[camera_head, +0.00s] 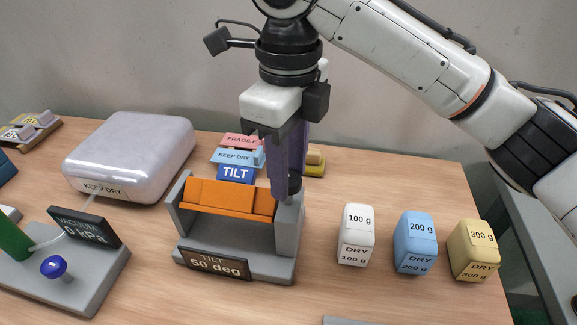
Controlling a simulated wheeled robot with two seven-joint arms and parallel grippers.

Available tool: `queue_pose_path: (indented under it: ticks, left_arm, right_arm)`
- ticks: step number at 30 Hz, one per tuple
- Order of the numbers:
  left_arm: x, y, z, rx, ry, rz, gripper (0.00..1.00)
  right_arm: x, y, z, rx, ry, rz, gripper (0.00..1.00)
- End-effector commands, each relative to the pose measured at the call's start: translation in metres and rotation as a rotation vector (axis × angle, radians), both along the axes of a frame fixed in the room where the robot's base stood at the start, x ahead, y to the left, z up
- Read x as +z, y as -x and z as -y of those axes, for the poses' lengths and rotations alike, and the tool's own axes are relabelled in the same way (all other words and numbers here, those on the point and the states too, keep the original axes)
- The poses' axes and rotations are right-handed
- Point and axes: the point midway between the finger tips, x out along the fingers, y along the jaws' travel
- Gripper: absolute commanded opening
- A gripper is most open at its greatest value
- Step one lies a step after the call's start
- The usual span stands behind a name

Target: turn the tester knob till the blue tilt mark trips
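The grey tilt tester (235,262) stands mid-table, and its display (212,264) reads TILT 50 deg. Its orange cradle (230,197) sits tipped between the side posts. A dark knob (295,184) shows at the top of the right post, partly hidden. My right gripper (289,190) points down from above, its purple fingers shut around the knob. A blue TILT mark (236,174) shows just behind the cradle; I cannot make out a tripped sign on it. My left gripper is not in view.
KEEP DRY (236,157) and FRAGILE (241,140) labels lie behind the tester. A wrapped package (130,155) and a vacuum unit (85,285) stand left. White (357,234), blue (415,242) and yellow (473,250) weights stand right. The table's right edge lies beyond them.

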Motion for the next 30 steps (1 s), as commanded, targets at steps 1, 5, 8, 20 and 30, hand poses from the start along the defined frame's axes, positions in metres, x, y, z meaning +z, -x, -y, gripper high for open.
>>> queue_pose_path:
  ticks: [1, 5, 8, 20, 30]
  left_arm:
    - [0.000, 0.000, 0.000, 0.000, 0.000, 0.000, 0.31]
    - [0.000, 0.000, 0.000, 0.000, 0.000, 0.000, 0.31]
    - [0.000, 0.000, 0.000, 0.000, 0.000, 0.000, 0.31]
    - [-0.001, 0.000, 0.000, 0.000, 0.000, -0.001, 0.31]
    - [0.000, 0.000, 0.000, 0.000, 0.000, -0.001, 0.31]
  right_arm:
    - [0.001, 0.000, 0.000, -0.001, 0.000, 0.001, 0.43]
    - [0.000, 0.000, 0.000, -0.001, 0.000, 0.000, 0.49]
    - [0.000, 0.000, 0.000, -0.001, 0.000, 0.000, 0.49]
    - [0.043, -0.001, 0.000, -0.003, 0.001, 0.006, 0.49]
    - [0.097, 0.000, 0.000, -0.001, 0.001, 0.002, 0.49]
